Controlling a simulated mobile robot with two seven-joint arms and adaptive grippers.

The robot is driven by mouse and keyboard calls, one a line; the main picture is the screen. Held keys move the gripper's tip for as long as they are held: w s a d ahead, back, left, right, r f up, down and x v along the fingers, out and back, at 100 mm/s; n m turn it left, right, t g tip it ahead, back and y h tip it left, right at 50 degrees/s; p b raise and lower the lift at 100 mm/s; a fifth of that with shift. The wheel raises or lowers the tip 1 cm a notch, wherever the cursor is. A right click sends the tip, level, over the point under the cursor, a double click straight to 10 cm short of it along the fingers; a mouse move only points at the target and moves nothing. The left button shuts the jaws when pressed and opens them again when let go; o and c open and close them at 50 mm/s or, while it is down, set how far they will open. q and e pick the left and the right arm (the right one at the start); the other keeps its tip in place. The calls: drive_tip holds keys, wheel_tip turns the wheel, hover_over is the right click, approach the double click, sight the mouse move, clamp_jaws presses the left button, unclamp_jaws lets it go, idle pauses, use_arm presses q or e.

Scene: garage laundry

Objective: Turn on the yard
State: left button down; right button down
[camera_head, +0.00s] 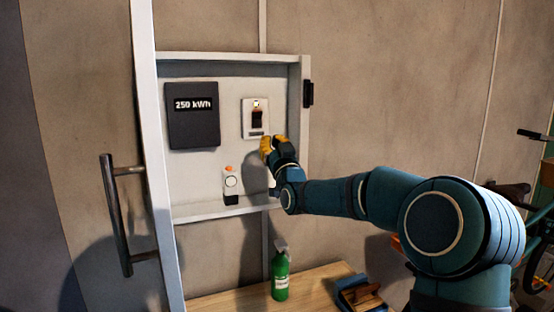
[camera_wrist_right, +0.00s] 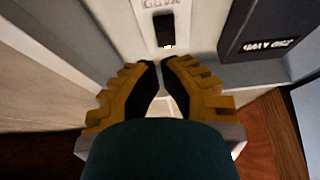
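An open white electrical cabinet (camera_head: 210,212) is on the wall. On its upper right is a white switch plate (camera_head: 248,104) with a dark rocker switch (camera_head: 257,118) and a small lit spot above it. My right gripper (camera_head: 267,148), with yellow fingers, is just below this plate. In the right wrist view, its fingertips (camera_wrist_right: 161,64) are together with nothing seen between them, and the dark switch (camera_wrist_right: 164,28) lies just beyond them, apart from them. The plate's lettering is too blurred to read. My left gripper is not in view.
A dark meter (camera_head: 194,130) reading 250 kWh is left of the switch. A small unit with a round dial (camera_head: 231,181) sits below. The cabinet door's handle (camera_head: 117,215) is at the left. A green spray bottle (camera_head: 280,277) stands on a wooden surface (camera_head: 235,300) below.

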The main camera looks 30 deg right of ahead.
drive_tip(key=v, duration=0.4)
drive_tip(key=shift+f, duration=0.1)
idle(0.5)
